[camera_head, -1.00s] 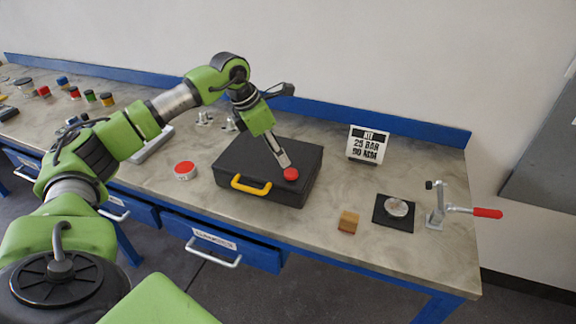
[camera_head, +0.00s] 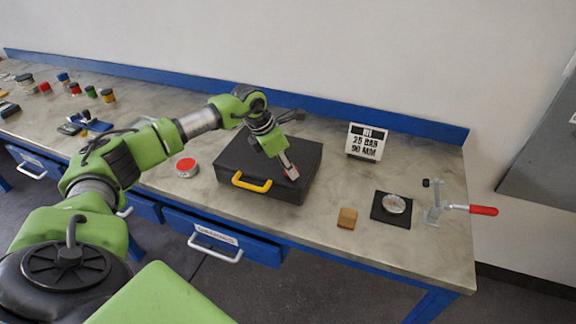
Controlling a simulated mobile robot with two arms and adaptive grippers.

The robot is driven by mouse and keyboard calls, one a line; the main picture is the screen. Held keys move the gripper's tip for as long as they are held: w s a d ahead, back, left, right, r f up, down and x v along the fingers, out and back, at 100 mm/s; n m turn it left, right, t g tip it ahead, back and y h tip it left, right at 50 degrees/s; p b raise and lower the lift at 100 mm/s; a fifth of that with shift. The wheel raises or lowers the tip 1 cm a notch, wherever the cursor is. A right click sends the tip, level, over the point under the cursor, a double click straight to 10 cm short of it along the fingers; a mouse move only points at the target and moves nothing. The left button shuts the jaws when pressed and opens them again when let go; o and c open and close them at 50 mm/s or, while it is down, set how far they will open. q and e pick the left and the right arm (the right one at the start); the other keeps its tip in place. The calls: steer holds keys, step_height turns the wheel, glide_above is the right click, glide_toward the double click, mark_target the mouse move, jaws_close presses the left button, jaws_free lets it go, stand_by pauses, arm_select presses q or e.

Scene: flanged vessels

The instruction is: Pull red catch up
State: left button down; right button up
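A black case (camera_head: 237,153) with a yellow handle (camera_head: 251,183) on its front lies closed on the bench. The red catch (camera_head: 293,171) is near the front right of the case; only a little red shows, as my gripper covers most of it. My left gripper (camera_head: 290,171) reaches down from above, its fingertips at the catch. Whether the fingers are closed on it is too small to tell. My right gripper is out of view.
A red-topped tin (camera_head: 187,167) stands left of the case. A blue drawer (camera_head: 233,243) sits under the front edge.

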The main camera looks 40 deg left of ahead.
arm_select(q)
steer(key=shift+w+r, duration=0.1)
steer(key=shift+r, duration=0.8)
steer(key=c, duration=1.6)
jaws_free()
steer(key=v, duration=1.2)
